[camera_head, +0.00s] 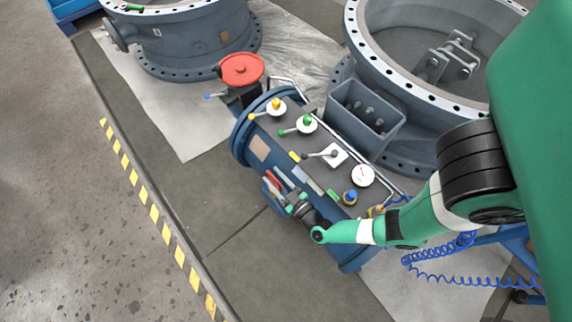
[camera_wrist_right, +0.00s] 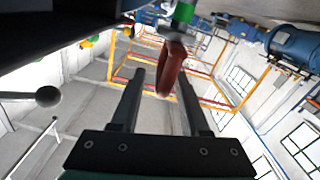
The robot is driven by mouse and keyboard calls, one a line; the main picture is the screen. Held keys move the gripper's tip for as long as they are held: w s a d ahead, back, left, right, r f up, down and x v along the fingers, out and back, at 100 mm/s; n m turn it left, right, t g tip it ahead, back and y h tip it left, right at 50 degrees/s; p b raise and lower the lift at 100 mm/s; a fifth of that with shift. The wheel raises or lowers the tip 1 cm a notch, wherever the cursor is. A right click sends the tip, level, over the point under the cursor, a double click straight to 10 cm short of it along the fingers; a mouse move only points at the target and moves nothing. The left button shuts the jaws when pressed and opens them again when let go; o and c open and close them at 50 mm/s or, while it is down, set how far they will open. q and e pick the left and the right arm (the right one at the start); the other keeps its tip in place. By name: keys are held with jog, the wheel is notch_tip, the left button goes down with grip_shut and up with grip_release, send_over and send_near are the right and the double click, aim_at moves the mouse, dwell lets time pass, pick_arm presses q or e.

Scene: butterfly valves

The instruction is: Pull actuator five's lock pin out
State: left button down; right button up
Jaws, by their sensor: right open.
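The actuator (camera_head: 262,155) is a blue horizontal cylinder with a grey control panel (camera_head: 318,140) on top. In the right wrist view a dark red loop (camera_wrist_right: 172,68) hangs from a grey collar below a green part (camera_wrist_right: 184,12); it looks like a pin's pull ring. It lies between or just beyond the fingertips of my right gripper (camera_wrist_right: 160,75), which is open, with a gap to the left finger. In the head view my right gripper (camera_head: 293,202) is at the cylinder's near side, and the loop there cannot be made out. I cannot read any actuator number. My left gripper is not in view.
The panel carries a yellow-knobbed lever (camera_head: 276,104), a green-knobbed lever (camera_head: 306,124), a grey lever (camera_head: 333,154) and a white gauge (camera_head: 363,176). A red cap (camera_head: 241,70) stands behind. Large flanged valve bodies (camera_head: 190,35) stand at the back. The floor at left is clear.

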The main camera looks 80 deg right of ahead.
jog(key=shift+p+v, duration=0.95)
jog(key=shift+v, duration=3.25)
jog(key=shift+r, duration=0.1)
